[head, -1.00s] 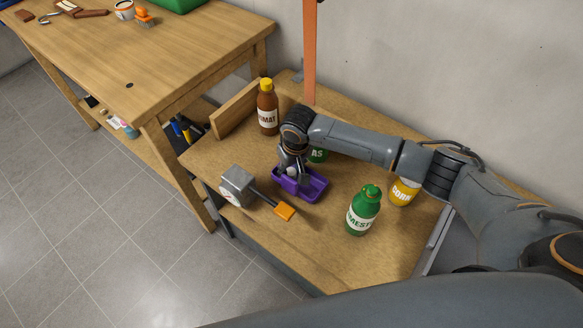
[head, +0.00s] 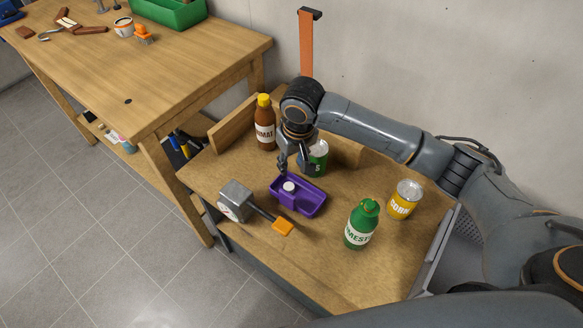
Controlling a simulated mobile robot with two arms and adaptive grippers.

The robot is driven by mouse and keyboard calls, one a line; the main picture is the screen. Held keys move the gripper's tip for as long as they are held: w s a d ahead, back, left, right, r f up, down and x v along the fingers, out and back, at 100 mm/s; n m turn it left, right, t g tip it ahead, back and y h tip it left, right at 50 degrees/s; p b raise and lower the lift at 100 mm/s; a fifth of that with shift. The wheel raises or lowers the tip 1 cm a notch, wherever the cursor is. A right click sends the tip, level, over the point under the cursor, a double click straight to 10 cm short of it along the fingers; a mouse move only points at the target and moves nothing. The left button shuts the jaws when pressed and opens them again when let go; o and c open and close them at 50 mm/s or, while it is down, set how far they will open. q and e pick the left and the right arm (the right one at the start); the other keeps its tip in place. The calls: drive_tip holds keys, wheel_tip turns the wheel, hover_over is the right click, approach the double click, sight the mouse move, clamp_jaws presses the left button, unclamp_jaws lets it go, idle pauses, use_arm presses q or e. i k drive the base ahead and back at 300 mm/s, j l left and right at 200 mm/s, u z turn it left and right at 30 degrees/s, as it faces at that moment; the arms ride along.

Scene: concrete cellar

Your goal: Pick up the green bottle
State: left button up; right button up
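The green bottle (head: 361,226) stands upright at the front right of the low wooden bench, with a green cap and a white label. My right gripper (head: 293,168) is to its left and farther back, above the rear edge of a purple tray. Its fingers look apart with nothing between them, and it does not touch the green bottle. My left gripper is not in view.
The purple tray (head: 316,204) holds a purple item with a white round top (head: 289,187). A green can (head: 318,159) stands partly behind my gripper.

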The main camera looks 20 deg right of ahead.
sight(361, 226)
drive_tip(key=z, duration=1.2)
